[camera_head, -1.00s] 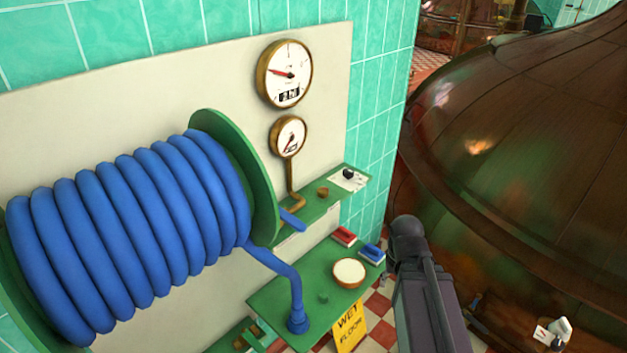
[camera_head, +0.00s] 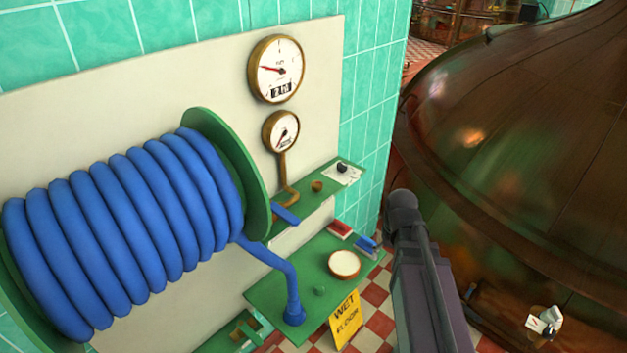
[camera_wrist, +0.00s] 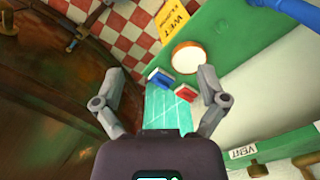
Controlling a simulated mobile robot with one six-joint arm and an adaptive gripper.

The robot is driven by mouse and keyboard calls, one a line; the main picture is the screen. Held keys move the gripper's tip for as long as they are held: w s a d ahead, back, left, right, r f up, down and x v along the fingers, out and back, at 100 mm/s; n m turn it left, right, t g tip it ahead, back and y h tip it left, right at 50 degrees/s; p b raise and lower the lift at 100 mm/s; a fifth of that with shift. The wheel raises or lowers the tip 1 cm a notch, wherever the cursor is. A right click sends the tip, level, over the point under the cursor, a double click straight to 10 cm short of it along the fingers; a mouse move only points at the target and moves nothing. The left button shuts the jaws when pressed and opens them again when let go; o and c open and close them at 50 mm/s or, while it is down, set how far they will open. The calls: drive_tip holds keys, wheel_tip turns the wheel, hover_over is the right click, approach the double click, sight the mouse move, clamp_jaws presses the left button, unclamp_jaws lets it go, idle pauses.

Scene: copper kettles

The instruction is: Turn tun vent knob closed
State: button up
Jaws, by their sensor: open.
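The vent knob (camera_head: 342,168) is a small black knob on a white plate at the right end of the upper green shelf. In the wrist view a plate lettered VENT (camera_wrist: 240,153) shows at the lower right; I cannot make out the knob there. My gripper (camera_wrist: 161,75) is open and empty, its two grey fingers wide apart. The VENT plate lies beyond and below the right finger, not between the fingers. In the head view my dark arm stands right of the shelves, and the gripper is mostly hidden. The copper tun (camera_head: 520,150) fills the right side.
The lower green shelf (camera_head: 275,285) carries a round white-topped item (camera_head: 344,264), a red block (camera_head: 340,228) and a blue block (camera_head: 367,243). A blue hose reel (camera_head: 120,235) stands left. Gauges (camera_head: 277,69) hang above. A yellow wet-floor sign (camera_head: 346,318) stands below.

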drive_tip(key=w+a+r+n+p, duration=0.1)
drive_tip(key=w+a+r+p, duration=0.3)
drive_tip(key=w, duration=0.4)
wheel_tip(320, 180, up, 16)
drive_tip(key=n+p, duration=0.6)
drive_tip(key=p, duration=0.9)
hover_over(316, 183)
drive_tip(key=shift+f+b, duration=0.25)
drive_tip(key=shift+b, duration=0.05)
wheel_tip(316, 183, down, 13)
drive_tip(key=b, duration=1.3)
drive_tip(key=shift+w+f, duration=0.1)
drive_tip(key=shift+f, duration=0.05)
clamp_jaws()
